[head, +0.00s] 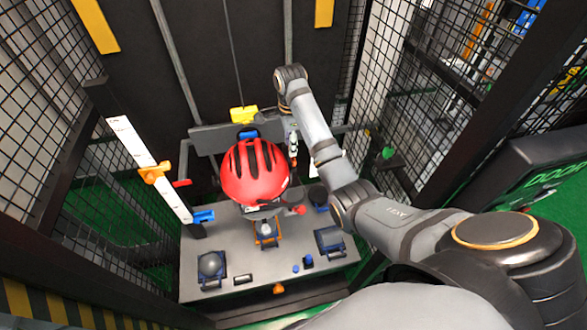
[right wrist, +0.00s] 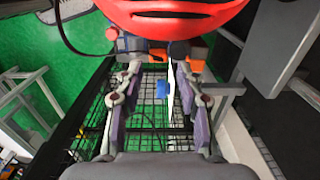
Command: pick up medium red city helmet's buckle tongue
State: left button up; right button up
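The red city helmet (head: 254,172), with dark vents, sits above the grey base table in the head view. I cannot make out the buckle tongue for certain; straps below the helmet are dark and small. My right gripper (head: 293,150) points down just right of the helmet. In the right wrist view (right wrist: 158,72) its two fingers are apart, with no object clearly held between them, below the helmet's rim. My left gripper is not in view.
A white scale post (head: 148,165) with an orange slider (head: 155,173) stands left of the helmet. A yellow block (head: 243,115) hangs behind it on a cable. The grey table (head: 225,280) bears several small parts and a grey dome (head: 210,265). Mesh cage walls (head: 400,140) close in both sides.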

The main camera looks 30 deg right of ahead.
aim_at(292, 159)
jog(key=shift+w+f, duration=0.1)
jog(key=shift+f, duration=0.7)
jog(key=shift+r, duration=0.1)
jog(key=shift+f, duration=0.2)
jog(key=f+b, duration=0.2)
jog(key=f, duration=0.1)
jog(key=f+b, duration=0.1)
jog(key=shift+s+d+f, duration=0.2)
jog(key=shift+s, duration=0.05)
jog(key=shift+w+f, duration=0.1)
jog(key=shift+f, duration=0.05)
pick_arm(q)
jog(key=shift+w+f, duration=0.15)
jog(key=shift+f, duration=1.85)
pick_arm(e)
jog(key=c, duration=0.5)
